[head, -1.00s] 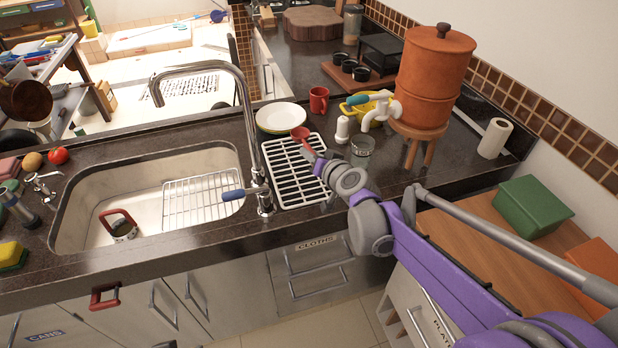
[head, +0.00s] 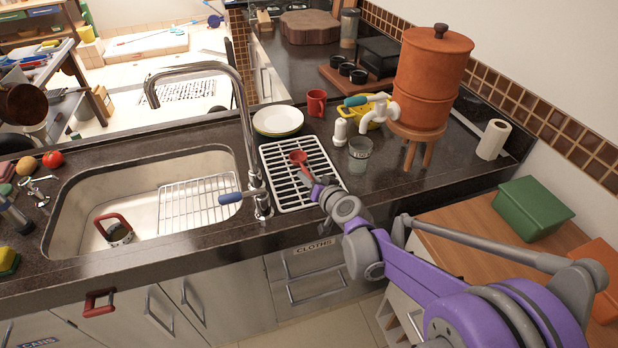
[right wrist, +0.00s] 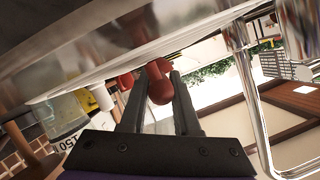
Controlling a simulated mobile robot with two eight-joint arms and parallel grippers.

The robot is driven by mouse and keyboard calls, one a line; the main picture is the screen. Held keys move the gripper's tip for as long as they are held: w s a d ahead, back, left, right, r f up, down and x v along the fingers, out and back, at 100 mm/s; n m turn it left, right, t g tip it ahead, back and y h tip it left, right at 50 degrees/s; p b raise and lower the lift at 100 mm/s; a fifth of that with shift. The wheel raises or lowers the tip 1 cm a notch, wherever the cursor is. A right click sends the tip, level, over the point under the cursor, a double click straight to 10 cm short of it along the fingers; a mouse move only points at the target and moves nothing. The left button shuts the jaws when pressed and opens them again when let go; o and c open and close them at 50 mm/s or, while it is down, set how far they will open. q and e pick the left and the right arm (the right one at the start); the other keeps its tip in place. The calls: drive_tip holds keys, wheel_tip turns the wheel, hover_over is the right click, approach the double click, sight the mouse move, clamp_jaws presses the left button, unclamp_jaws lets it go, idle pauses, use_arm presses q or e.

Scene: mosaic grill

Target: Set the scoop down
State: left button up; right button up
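The red scoop (head: 299,158) is over the white drying rack (head: 275,189) beside the sink, in the head view. My right gripper (head: 310,180) is shut on the scoop and sits low over the rack. In the right wrist view the red scoop (right wrist: 160,84) shows between the two dark fingers of my right gripper (right wrist: 158,88). Whether the scoop touches the rack bars is hard to tell. My left gripper is not in view.
The tall faucet (head: 243,115) stands left of the rack, beside the sink (head: 70,218). A plate (head: 278,120) and red mug (head: 317,103) stand behind the rack. A glass cup (head: 359,154) and clay water filter (head: 432,78) stand to the right.

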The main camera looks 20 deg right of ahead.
drive_tip(key=o, duration=0.3)
drive_tip(key=shift+o, duration=0.2)
drive_tip(key=shift+s+r, duration=0.1)
drive_tip(key=shift+r, duration=0.2)
drive_tip(key=p+v, duration=0.1)
drive_tip(key=v, duration=1.1)
drive_tip(key=shift+f, duration=0.1)
drive_tip(key=s+a+f+n+g+y, duration=0.1)
drive_tip(key=s+a+f+n+g, duration=0.25)
drive_tip(key=s+a, duration=0.45)
drive_tip(key=s+d+f+g+h, duration=0.1)
drive_tip(key=s+d+f+g, duration=0.1)
drive_tip(key=s, duration=0.6)
drive_tip(key=s+d+f+g+h, duration=0.2)
drive_tip(key=s+d+f+g, duration=0.1)
drive_tip(key=s, duration=0.4)
drive_tip(key=shift+s+d+f, duration=0.35)
drive_tip(key=shift+f, duration=0.4)
